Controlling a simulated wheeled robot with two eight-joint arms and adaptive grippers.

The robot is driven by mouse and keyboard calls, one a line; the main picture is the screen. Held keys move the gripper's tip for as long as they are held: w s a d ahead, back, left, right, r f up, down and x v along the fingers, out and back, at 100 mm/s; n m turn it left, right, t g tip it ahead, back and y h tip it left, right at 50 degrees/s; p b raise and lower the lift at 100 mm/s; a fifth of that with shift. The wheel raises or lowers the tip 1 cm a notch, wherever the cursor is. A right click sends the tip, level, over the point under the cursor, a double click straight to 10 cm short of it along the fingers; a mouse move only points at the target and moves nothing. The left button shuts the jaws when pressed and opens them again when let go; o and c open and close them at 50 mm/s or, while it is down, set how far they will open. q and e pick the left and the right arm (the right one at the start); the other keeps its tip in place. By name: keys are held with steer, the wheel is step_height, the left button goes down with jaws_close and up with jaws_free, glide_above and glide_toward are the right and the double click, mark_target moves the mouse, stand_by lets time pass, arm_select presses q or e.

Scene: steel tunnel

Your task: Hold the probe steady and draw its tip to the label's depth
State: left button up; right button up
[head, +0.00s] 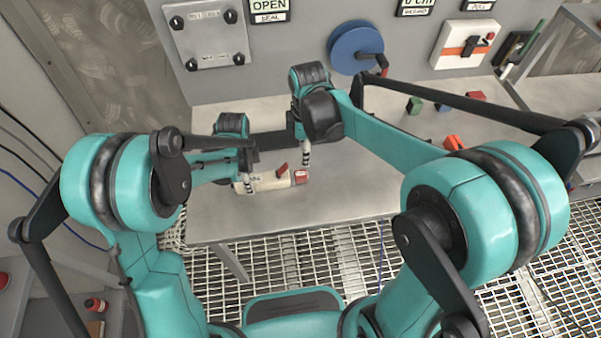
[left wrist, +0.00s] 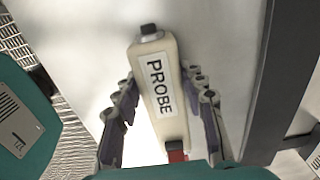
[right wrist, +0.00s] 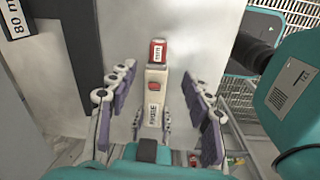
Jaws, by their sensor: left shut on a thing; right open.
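The probe (head: 262,184) is a cream bar with a PROBE label, lying level just over or on the steel bench; I cannot tell whether it touches. In the left wrist view the probe (left wrist: 162,95) has a black end at the top. In the right wrist view it (right wrist: 154,108) has a red button (right wrist: 152,87) and a red end cap (right wrist: 157,52) with a small white label. My left gripper (head: 246,170) is shut on the probe's body, one finger each side. My right gripper (right wrist: 157,76) is open, its fingers apart on both sides of the red-capped end.
The bench (head: 215,215) is clear around the probe. Small coloured blocks (head: 443,107) lie at its right. A blue reel (head: 357,47), a bolted plate (head: 208,32) and a switch box (head: 464,44) are on the back panel. A depth sign (right wrist: 15,20) is partly cut off.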

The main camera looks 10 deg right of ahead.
mark_target(301, 173)
steer(key=shift+n+g, duration=0.3)
steer(key=shift+n, duration=0.4)
steer(key=f, duration=0.9)
steer(key=w+a+f, duration=0.1)
steer(key=f, duration=0.3)
steer(key=shift+f, duration=0.25)
steer(key=shift+d, duration=0.15)
jaws_close()
